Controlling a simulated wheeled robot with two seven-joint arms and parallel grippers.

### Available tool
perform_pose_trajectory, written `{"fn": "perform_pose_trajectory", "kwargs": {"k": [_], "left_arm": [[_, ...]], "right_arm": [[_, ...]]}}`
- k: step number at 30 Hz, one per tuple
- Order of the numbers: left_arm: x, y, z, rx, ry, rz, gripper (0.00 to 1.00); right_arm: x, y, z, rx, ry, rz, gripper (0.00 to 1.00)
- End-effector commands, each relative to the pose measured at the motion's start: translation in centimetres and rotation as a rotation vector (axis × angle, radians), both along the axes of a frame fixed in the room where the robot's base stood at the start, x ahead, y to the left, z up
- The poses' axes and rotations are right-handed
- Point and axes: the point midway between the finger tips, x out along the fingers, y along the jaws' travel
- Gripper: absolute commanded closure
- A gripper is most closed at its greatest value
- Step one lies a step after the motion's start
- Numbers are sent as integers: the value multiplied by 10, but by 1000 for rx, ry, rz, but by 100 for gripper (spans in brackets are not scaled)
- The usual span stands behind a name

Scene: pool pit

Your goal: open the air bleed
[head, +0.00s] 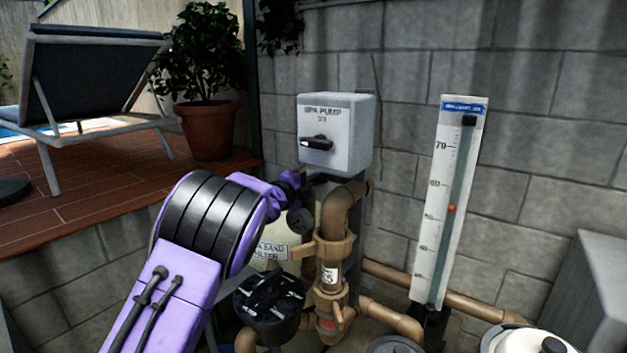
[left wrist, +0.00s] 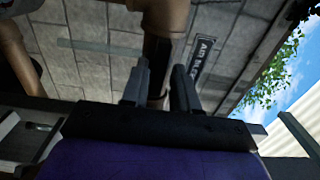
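In the left wrist view a black label (left wrist: 201,57) reading "AIR BLE…" hangs beside a brown pipe (left wrist: 165,18). A dark cylindrical part (left wrist: 157,62) below that pipe, seemingly the air bleed, lies between the fingers of my left gripper (left wrist: 160,92). The fingers stand apart with a gap between them; I see no clear contact. In the head view my left gripper (head: 318,181) is under the spa pump box, beside the top of the brown pipe, and its tips are partly hidden. The air bleed cannot be made out there. My right gripper is not in view.
The grey spa pump switch box (head: 335,132) is close above the gripper. Brown pipework (head: 333,245), a black multiport valve top (head: 269,303) and a tall flow gauge (head: 447,205) crowd the pit. A block wall stands behind. A potted plant (head: 207,130) and lounger (head: 85,80) are on the deck.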

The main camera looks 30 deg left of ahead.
Motion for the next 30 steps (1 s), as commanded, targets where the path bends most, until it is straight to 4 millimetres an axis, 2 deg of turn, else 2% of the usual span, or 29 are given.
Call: {"fn": "perform_pose_trajectory", "kwargs": {"k": [1,2,3,14,17,30], "left_arm": [[0,0,0,0,0,0,89],[0,0,0,0,0,0,99],[0,0,0,-1,0,0,100],[0,0,1,-3,-1,0,100],[0,1,6,-64,4,1,100],[-1,1,8,-655,51,2,100]], "right_arm": [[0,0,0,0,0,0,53],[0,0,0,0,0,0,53],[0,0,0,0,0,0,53],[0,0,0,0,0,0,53],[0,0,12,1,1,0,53],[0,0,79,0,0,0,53]]}}
